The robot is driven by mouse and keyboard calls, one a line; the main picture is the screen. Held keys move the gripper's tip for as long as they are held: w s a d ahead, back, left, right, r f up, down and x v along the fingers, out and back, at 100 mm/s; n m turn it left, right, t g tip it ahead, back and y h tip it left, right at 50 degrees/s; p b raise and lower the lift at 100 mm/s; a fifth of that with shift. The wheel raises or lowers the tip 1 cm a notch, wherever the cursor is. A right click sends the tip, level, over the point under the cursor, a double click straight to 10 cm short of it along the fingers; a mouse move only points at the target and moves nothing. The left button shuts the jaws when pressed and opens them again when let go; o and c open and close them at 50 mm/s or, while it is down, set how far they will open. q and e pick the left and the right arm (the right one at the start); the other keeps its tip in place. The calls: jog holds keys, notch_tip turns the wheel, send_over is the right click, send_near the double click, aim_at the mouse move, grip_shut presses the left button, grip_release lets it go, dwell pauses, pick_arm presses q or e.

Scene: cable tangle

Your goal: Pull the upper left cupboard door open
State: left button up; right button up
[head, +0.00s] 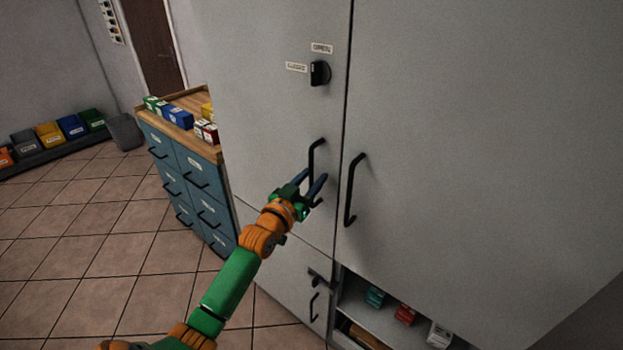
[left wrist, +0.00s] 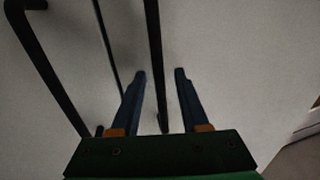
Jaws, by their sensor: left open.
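The upper left cupboard door (head: 265,95) is pale grey and looks shut, flush with the door to its right. Its black vertical bar handle (head: 311,155) is near its right edge. My left gripper (head: 316,184) is at the lower part of this handle, with its blue fingers open. In the left wrist view the handle bar (left wrist: 155,55) runs between the two open fingers of the gripper (left wrist: 162,75), without visible clamping. A black rotary knob (head: 319,73) with two small labels sits above the handle. My right gripper is not in view.
The right door's handle (head: 352,190) is close by, across the seam. Below are a lower left door (head: 290,285) and an open compartment (head: 350,300) with small boxes. A blue drawer cabinet (head: 190,185) stands left. The tiled floor at left is clear.

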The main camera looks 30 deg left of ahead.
pick_arm(q)
grip_shut()
dwell(1.4)
